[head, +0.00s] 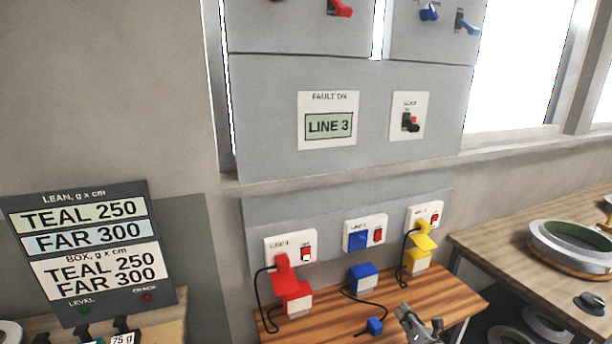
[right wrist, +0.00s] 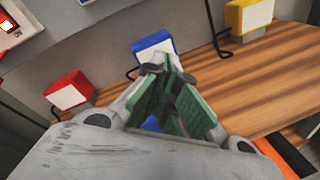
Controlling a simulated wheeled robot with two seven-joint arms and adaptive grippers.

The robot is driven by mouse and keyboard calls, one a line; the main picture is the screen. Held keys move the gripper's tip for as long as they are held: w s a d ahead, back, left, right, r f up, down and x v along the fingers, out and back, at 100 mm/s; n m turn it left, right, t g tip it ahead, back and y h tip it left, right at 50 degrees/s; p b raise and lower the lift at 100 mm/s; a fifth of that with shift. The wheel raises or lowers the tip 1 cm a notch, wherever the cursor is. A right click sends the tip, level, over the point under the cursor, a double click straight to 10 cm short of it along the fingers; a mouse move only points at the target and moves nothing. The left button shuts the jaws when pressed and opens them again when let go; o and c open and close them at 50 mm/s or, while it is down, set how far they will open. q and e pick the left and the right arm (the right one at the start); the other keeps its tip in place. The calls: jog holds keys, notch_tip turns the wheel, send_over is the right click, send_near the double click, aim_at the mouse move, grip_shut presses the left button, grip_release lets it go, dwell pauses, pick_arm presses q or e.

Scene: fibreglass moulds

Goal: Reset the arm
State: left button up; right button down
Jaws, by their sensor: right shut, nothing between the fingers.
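My right gripper (head: 424,328) is low in the head view, over the front of the small wooden shelf. It also shows in the right wrist view (right wrist: 168,78), where its green-padded fingers are shut with nothing held. A loose blue plug (head: 375,326) lies on the shelf just left of the gripper, apart from it. In the right wrist view a bit of blue (right wrist: 152,123) shows between the finger linkages. My left gripper is not in the head view.
The wooden shelf (head: 330,322) carries a red box (head: 298,303), a blue box (head: 362,278) and a yellow box (head: 417,262) with black cables. Wall sockets stand behind. A panel reads LINE 3 (head: 329,126). A workbench (head: 490,240) with a round mould (head: 570,240) is at right.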

jog(key=s+d+f+m+g+h+p, duration=0.1)
jog(key=s+f+m+g+h+p, duration=0.2)
jog(key=s+f+m, duration=0.75)
jog(key=s+d+f+m+g+h+p, duration=0.1)
jog(key=s+f+m+g+p, duration=0.4)
jog(key=s+f, duration=0.95)
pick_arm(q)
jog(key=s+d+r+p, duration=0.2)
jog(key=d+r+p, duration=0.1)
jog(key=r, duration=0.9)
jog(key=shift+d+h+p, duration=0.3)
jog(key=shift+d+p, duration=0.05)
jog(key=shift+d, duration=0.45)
pick_arm(e)
jog(key=s+a+f+m+g, duration=0.2)
jog(key=s+f+m, duration=0.2)
jog(key=s, duration=0.7)
jog(key=s+a+f+m+g, duration=0.2)
jog(key=s+f, duration=0.4)
jog(key=s, duration=0.5)
jog(key=s+a+f+m+g, duration=0.3)
jog(key=s+f+m, duration=0.2)
jog(key=s, duration=0.6)
jog(key=shift+a+m+y, duration=0.25)
jog(key=shift+m+y, duration=0.05)
jog(key=shift+m, duration=0.75)
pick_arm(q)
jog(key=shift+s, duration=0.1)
